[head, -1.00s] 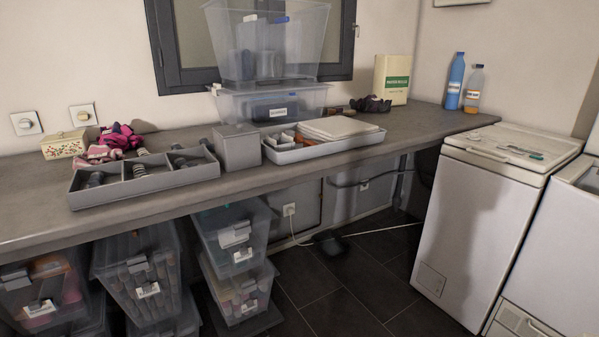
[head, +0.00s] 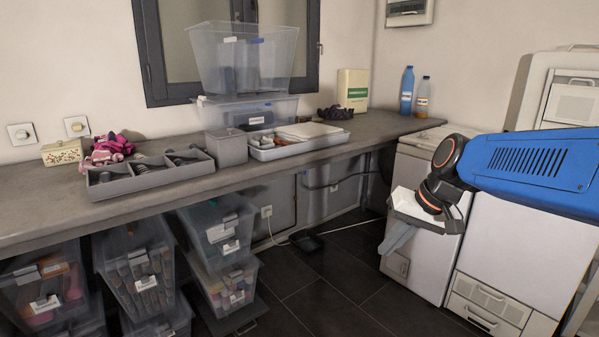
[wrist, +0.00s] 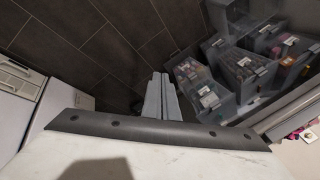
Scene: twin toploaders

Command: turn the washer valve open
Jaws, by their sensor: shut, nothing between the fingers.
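Two square white plates with round knobs are on the wall at the far left in the head view, a left knob (head: 22,134) and a right knob (head: 77,126). I cannot tell from any label whether either is the washer valve. My gripper (head: 394,240) is at the right of the head view, in front of a white top-loading machine (head: 405,167), far from both knobs. Its grey fingers point down and are shut and empty. They also show side by side in the wrist view (wrist: 162,98), above the dark floor.
A long grey counter (head: 45,205) runs below the knobs. It bears a floral box (head: 62,152), a divided grey tray (head: 150,180) and clear bins (head: 245,60). Clear drawers (head: 135,265) stand underneath. Dark tiled floor (head: 330,285) is open in the middle.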

